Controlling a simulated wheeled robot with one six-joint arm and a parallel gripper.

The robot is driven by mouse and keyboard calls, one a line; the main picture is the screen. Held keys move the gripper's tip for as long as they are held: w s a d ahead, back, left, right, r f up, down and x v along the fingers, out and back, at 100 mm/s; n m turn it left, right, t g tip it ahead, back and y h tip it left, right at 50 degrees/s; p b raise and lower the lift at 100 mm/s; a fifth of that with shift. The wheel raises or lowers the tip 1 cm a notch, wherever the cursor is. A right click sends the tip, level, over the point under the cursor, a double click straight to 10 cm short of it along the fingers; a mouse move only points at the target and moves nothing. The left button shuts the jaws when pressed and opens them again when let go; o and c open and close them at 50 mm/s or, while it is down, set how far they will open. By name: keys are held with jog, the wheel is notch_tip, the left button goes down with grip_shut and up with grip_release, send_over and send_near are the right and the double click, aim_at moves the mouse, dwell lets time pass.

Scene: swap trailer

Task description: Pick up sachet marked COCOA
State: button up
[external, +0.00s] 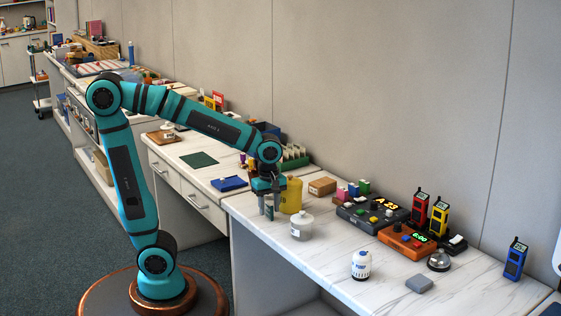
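My gripper (269,205) points down over the near left part of the white marbled counter, just left of a yellow jug. A small dark green item (269,213) shows at the fingertips. It is too small to read, so I cannot tell whether it is the sachet marked COCOA, or whether the fingers touch it. No COCOA lettering is legible anywhere in this view.
The yellow jug (291,196) and a lidded white jar (301,226) stand close to the gripper on the right.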

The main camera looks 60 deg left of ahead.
grip_shut()
jog(key=shift+r, duration=0.2)
